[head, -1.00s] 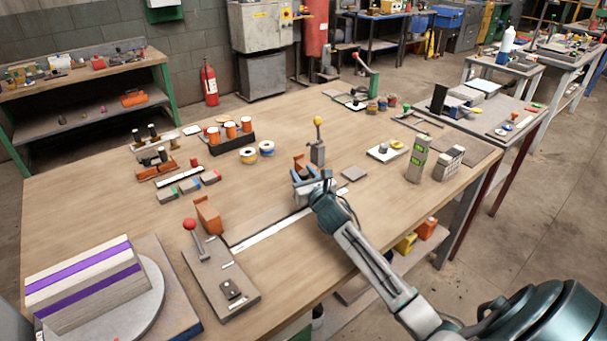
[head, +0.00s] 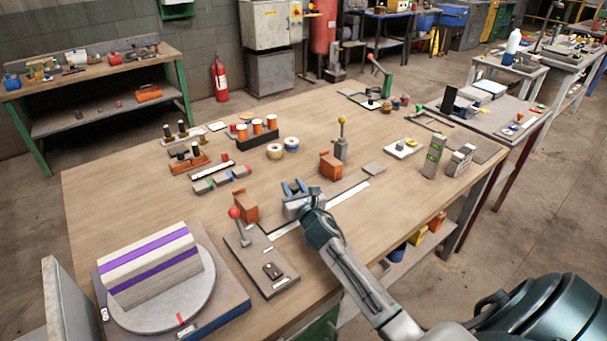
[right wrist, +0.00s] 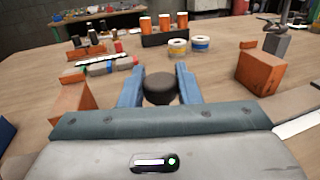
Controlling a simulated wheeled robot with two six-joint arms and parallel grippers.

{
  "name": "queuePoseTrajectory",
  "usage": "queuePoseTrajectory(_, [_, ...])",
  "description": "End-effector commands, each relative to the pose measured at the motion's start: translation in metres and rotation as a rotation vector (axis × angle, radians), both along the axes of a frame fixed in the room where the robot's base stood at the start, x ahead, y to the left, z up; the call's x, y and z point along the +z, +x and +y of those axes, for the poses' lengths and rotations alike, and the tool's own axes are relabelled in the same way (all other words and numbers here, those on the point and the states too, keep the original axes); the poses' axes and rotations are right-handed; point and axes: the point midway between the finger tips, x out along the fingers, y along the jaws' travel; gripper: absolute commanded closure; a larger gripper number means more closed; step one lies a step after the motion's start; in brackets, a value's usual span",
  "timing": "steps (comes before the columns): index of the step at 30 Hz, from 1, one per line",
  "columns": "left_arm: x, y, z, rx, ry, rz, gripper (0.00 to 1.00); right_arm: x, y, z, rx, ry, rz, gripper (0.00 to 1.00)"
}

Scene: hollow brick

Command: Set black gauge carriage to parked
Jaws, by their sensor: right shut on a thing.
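The black gauge carriage shows as a dark round knob (right wrist: 160,88) between my fingers in the right wrist view; its lower part is hidden by my gripper. My right gripper (head: 294,187) is shut on this knob, its blue fingers (right wrist: 158,84) on either side. It is between two orange end blocks, nearer the left block (head: 246,206) than the right block (head: 331,165). A pale scale strip (head: 350,193) runs along the near side, partly covered by my arm. Any parked mark is too small to make out. My left gripper is not in view.
A lever with a red knob (head: 235,213) stands on a grey plate at the left. A lever with a yellow knob (head: 342,121) stands behind the right block. Orange-topped cylinders (head: 257,127) and tape rolls (head: 275,151) lie farther back. Bare wood (head: 400,180) lies to the right.

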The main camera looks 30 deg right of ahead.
Motion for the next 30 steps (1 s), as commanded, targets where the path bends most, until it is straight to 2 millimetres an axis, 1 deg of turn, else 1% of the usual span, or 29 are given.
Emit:
queuePoseTrajectory(1, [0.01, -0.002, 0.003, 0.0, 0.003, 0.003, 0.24, 0.007, -0.001, 0.016, 0.002, 0.002, -0.004, 1.0])
queuePoseTrajectory(2, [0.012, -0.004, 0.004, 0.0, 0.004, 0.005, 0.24, 0.007, -0.001, 0.024, 0.003, 0.003, -0.005, 1.0])
queuePoseTrajectory(4, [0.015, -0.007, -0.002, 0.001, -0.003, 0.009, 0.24, 0.007, -0.002, 0.042, 0.002, 0.001, -0.005, 1.0])
queuePoseTrajectory(6, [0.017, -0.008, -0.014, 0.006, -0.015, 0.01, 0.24, 0.006, -0.004, 0.058, 0.002, 0.002, -0.005, 1.0])
queuePoseTrajectory(9, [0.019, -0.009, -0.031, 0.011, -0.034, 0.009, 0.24, 0.004, -0.005, 0.076, 0.002, 0.0, -0.005, 1.0])
queuePoseTrajectory(12, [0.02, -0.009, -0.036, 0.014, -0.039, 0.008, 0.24, 0.003, -0.006, 0.09, 0.001, 0.0, -0.005, 1.0])
queuePoseTrajectory(16, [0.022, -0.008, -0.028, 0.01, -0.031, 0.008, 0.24, 0.003, -0.007, 0.1, 0.001, -0.003, -0.006, 1.0])
queuePoseTrajectory(18, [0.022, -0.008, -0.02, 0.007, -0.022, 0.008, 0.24, 0.003, -0.007, 0.103, 0.001, -0.003, -0.007, 1.0])
queuePoseTrajectory(21, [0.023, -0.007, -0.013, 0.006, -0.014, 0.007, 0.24, 0.002, -0.007, 0.104, 0.002, -0.002, -0.007, 1.0])
queuePoseTrajectory(29, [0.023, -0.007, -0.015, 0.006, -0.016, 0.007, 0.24, 0.002, -0.008, 0.105, 0.003, -0.001, -0.006, 1.0])
queuePoseTrajectory(30, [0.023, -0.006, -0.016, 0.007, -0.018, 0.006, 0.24, 0.002, -0.008, 0.105, 0.003, -0.001, -0.006, 0.65])
